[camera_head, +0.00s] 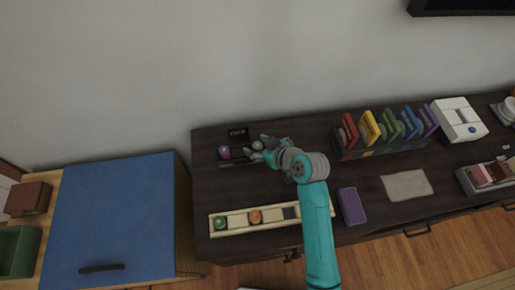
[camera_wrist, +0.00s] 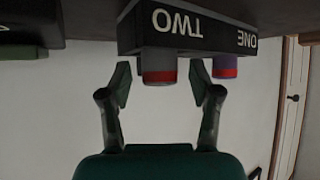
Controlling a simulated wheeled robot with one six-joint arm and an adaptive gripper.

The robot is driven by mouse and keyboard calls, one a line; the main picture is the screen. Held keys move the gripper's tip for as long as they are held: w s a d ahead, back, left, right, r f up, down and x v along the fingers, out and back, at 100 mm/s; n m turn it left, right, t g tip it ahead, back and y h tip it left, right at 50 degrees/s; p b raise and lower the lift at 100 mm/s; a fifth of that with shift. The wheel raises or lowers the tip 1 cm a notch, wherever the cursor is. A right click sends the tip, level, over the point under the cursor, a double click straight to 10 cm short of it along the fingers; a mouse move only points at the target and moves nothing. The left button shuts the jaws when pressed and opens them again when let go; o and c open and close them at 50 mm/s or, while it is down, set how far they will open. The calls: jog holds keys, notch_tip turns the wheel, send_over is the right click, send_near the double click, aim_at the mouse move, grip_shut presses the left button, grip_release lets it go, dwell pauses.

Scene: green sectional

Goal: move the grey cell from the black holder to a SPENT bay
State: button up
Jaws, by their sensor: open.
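The black holder (camera_wrist: 205,35) is upside down in the wrist view, lettered TWO and ONE. The grey cell (camera_wrist: 160,69), with a red band, is at TWO, and a purple cell (camera_wrist: 225,67) is at ONE. The head view shows the holder (camera_head: 234,162) near the table's left end, the purple cell (camera_head: 223,152) and the grey cell (camera_head: 257,145). My gripper (camera_wrist: 161,84) is open, its fingers on either side of the grey cell with gaps showing. A cream tray (camera_head: 237,231) holds a green cell (camera_head: 220,223) and an orange cell (camera_head: 255,216); SPENT lettering is not readable.
My arm hides part of the tray's right side. A purple block (camera_head: 351,206) and a beige cloth (camera_head: 406,185) lie to the right. A rack of coloured cases (camera_head: 382,150) and a white device (camera_head: 459,119) stand behind. A small black sign (camera_head: 238,133) is behind the holder.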

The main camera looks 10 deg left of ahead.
jog(key=shift+c, duration=0.2)
grip_shut()
